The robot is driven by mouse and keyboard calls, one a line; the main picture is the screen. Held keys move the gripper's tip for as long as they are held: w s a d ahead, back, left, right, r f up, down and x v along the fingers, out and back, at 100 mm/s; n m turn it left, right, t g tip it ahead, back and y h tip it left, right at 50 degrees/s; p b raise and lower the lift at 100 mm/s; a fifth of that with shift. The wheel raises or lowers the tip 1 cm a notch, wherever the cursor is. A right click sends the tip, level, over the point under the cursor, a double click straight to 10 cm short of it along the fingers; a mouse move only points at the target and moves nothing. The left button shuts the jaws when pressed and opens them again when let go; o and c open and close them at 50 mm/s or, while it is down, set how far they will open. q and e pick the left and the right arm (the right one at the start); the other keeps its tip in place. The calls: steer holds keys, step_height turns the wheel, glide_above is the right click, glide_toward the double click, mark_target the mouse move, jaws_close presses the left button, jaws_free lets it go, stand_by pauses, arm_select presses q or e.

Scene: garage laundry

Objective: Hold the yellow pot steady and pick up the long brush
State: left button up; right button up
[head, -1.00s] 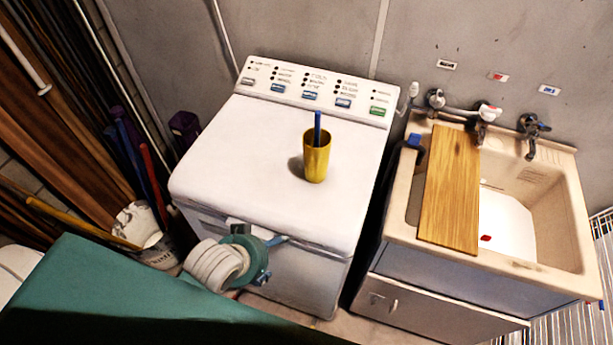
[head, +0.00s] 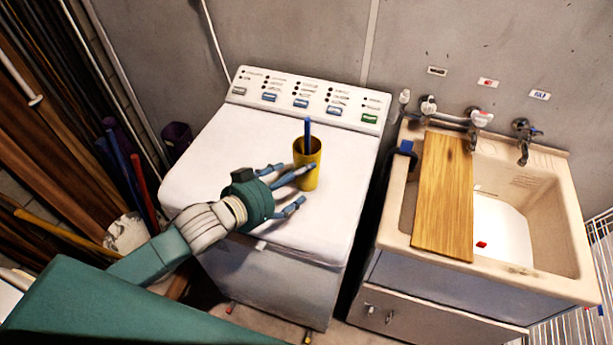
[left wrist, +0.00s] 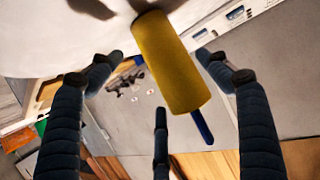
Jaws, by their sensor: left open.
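The yellow pot (head: 308,158) stands upright on the white washing machine's top. The long brush (head: 308,132) sticks up out of it, showing a blue handle; its lower part is hidden inside the pot. My left gripper (head: 300,186) is open at the pot's near left side, its blue-grey fingers spread and one in front of the pot. In the left wrist view the pot (left wrist: 170,62) lies between the spread fingers (left wrist: 160,60), with visible gaps at the sides, and the brush handle (left wrist: 203,128) pokes out beyond its rim. My right gripper is not in view.
The washing machine (head: 215,150) has a clear top around the pot and a control panel behind. To the right is a beige sink (head: 545,225) with a wooden board (head: 445,195) across its left part. Poles and a white bucket (head: 127,232) stand at the left.

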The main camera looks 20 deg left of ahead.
mark_target(309, 173)
arm_select(q)
steer(key=b+x, duration=0.3)
steer(key=x, duration=0.3)
steer(key=shift+f, duration=0.2)
steer(key=shift+w+d+b, duration=0.25)
steer(key=shift+w+b, duration=0.15)
steer(key=shift+w, duration=0.1)
steer(key=shift+c, duration=0.6)
steer(key=c, duration=0.9)
steer(key=shift+o, duration=0.2)
